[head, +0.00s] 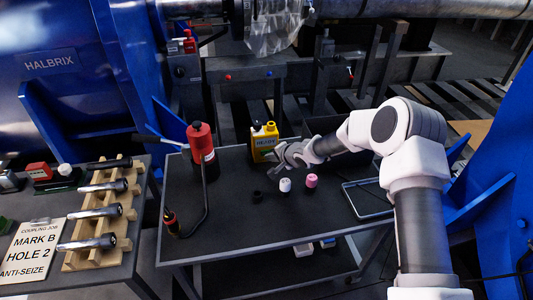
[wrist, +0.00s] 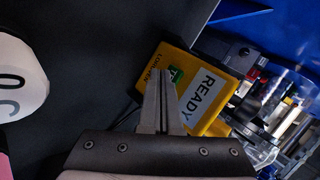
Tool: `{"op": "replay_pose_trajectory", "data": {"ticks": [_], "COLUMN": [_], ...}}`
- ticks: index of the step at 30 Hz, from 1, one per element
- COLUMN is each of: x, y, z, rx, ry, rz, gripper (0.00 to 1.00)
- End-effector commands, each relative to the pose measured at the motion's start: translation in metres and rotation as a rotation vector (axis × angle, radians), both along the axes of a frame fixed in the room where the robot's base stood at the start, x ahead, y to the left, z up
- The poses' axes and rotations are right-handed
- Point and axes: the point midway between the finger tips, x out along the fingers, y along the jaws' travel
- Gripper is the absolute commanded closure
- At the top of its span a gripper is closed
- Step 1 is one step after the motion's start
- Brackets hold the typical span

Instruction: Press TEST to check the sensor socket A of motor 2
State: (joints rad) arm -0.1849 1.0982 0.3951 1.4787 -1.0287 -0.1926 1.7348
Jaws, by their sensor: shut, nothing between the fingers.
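A yellow tester (head: 264,141) stands on the dark cart top in the head view, with a label on its front. Black (head: 257,197), white (head: 285,185) and pink (head: 311,181) caps stand on the cart below my gripper. I cannot identify socket A.
An empty-looking tray (head: 368,200) lies right. A side table holds a wooden rack (head: 97,213) of metal tools and a sign (head: 33,250) reading MARK B HOLE 2. Blue machinery (head: 60,60) stands behind.

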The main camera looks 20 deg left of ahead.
Motion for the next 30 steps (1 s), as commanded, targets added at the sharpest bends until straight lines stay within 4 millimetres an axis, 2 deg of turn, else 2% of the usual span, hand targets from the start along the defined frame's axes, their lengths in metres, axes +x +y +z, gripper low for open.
{"op": "replay_pose_trajectory", "data": {"ticks": [30], "x": [0.007], "y": [0.0045], "z": [0.0009], "rx": [0.0], "ry": [-0.001], "rz": [0.001], "gripper": [1.0]}}
